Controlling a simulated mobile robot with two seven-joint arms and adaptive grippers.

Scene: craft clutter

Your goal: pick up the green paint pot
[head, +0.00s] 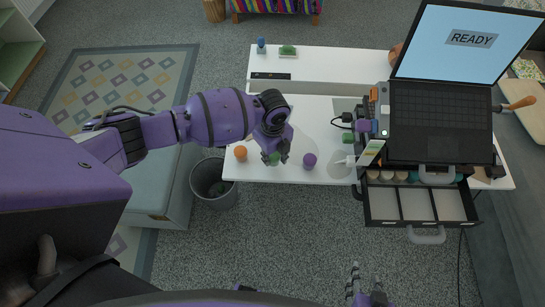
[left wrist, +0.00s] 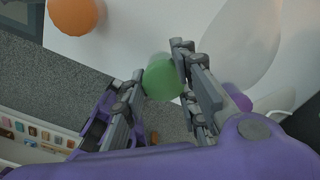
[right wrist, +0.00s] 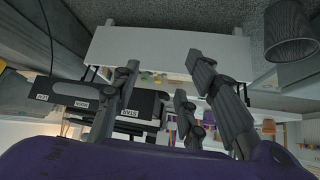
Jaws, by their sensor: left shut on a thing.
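The green paint pot (head: 273,158) is at the front edge of the white table, between an orange pot and a purple pot. My left gripper (head: 277,153) reaches down over it from the left. In the left wrist view the green pot (left wrist: 163,79) sits between the two fingertips, which touch its sides. I cannot tell whether it is clear of the tabletop. My right gripper (head: 366,292) is low in the head view, away from the table. In the right wrist view its fingers (right wrist: 165,75) are apart with nothing between them.
The orange pot (head: 240,153) and purple pot (head: 309,160) stand close on either side. A laptop (head: 440,120) rests on a case with an open drawer (head: 418,204) at the right. A grey bin (head: 213,184) stands below the table's left end.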

